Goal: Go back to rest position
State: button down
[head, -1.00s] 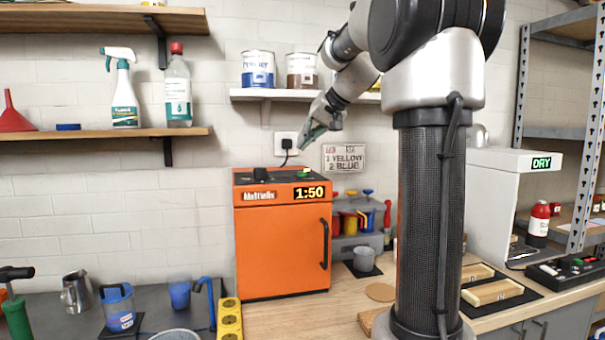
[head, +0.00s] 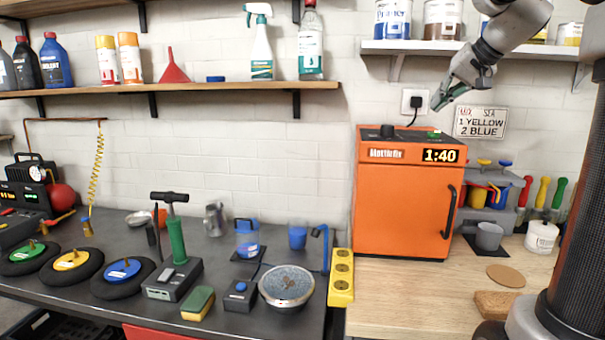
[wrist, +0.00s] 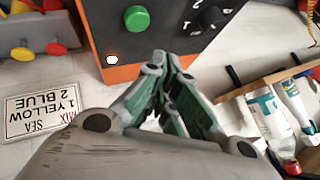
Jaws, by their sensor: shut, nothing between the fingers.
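My gripper (head: 440,101) is shut and empty in the head view. It hangs in the air above the orange cabinet (head: 398,213), just in front of the wall socket. In the wrist view my gripper (wrist: 165,62) has its green-padded fingers together, pointing toward the cabinet's top panel. That panel carries a green button (wrist: 137,18) and a black knob (wrist: 212,17). The cabinet door is closed and its display (head: 440,155) reads 1:40.
A wall shelf (head: 420,47) with paint cans is close behind my arm. A long shelf (head: 170,91) with bottles is on the left. The bench (head: 105,237) holds wheels, a pump, a scale and cups. A sign (head: 481,122) hangs right of the socket.

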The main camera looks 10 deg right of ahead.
jog(key=s+a+f+n+g+h, duration=0.1)
jog(key=s+a+f, duration=0.1)
jog(key=s+f, duration=0.4)
jog(key=s+a+f+n+g+h, duration=0.1)
jog(key=s+f, duration=0.6)
jog(key=s, duration=0.7)
jog(key=s+a+f+n+g+h, duration=0.1)
jog(key=s+a+f+n+g, duration=0.1)
jog(key=s+a+f, duration=0.2)
jog(key=s+f, duration=0.3)
jog(key=s, duration=0.2)
jog(key=shift+s+a+n, duration=0.15)
jog(key=shift+s+n, duration=0.25)
jog(key=shift+f, duration=0.1)
dwell(4.6)
